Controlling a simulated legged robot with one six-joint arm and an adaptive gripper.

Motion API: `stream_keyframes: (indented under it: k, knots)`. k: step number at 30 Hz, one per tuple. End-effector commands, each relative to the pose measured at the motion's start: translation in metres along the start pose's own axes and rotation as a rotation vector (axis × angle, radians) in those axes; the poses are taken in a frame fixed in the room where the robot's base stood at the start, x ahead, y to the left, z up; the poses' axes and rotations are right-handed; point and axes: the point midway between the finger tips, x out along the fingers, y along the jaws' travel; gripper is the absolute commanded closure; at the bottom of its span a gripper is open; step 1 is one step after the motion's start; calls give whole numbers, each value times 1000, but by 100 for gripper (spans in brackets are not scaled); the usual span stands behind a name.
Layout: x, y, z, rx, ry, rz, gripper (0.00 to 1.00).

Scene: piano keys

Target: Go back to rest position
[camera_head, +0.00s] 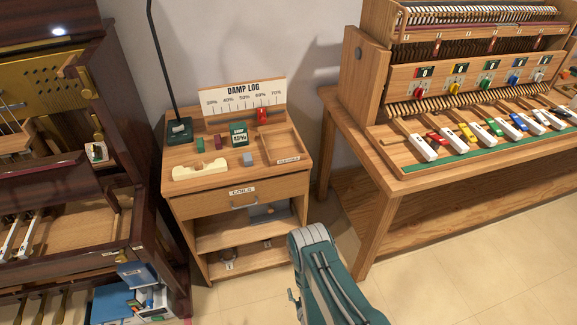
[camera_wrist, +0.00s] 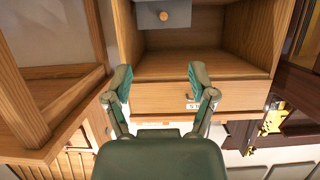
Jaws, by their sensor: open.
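My gripper (camera_wrist: 158,82) shows in the wrist view with its two green fingers spread wide apart and nothing between them. It faces the front of the small wooden cabinet (camera_wrist: 268,60), whose open shelf and drawer front lie beyond the fingertips. No contact with the cabinet is visible. In the head view my teal arm (camera_head: 325,275) reaches up from the bottom, in front of the cabinet (camera_head: 185,208). The fingers cannot be made out clearly there.
The cabinet top holds a DAMP LOG board (camera_head: 243,97), small blocks and a tray. A grey box (camera_head: 268,210) sits in its shelf; it also shows in the wrist view (camera_wrist: 163,14). A key-mechanism bench (camera_head: 400,190) stands right, a dark piano (camera_head: 110,185) left. Floor (camera_head: 480,270) is clear at lower right.

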Motion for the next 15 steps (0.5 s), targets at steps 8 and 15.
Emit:
stream_keyframes:
  k: [8,15]
  knots:
    - [24,6,-40,8,-27,12,27]
    - [51,15,-101,19,-69,29,27]
